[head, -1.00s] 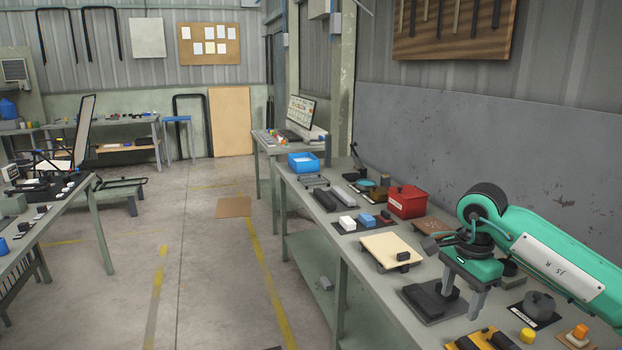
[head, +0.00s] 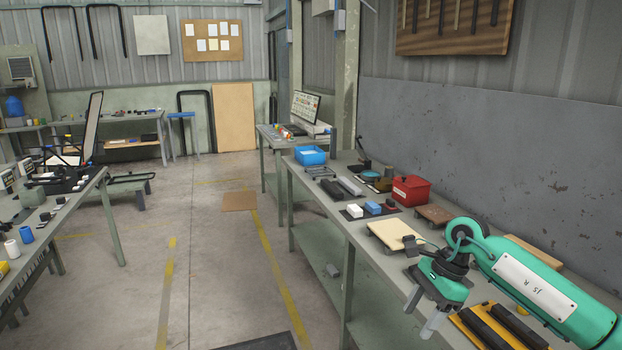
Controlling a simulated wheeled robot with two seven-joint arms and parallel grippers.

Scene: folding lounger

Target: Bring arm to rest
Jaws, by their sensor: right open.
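My right arm comes in from the right in green and white. Its right gripper (head: 424,313) is at the front edge of the right workbench (head: 376,258), pointing down with grey fingers apart and nothing seen between them. It is just left of a yellow tray with black bars (head: 497,328) and in front of a cream board (head: 396,235). My left gripper is not in view. No folding lounger can be made out clearly; a tilted dark panel (head: 92,126) stands at the left bench.
A red box (head: 410,191), blue bin (head: 310,155) and small blocks (head: 372,207) stand along the right bench. The left workbench (head: 60,222) holds small parts. The concrete floor (head: 205,270) between the benches is mostly clear, with a dark mat (head: 262,342) at the bottom.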

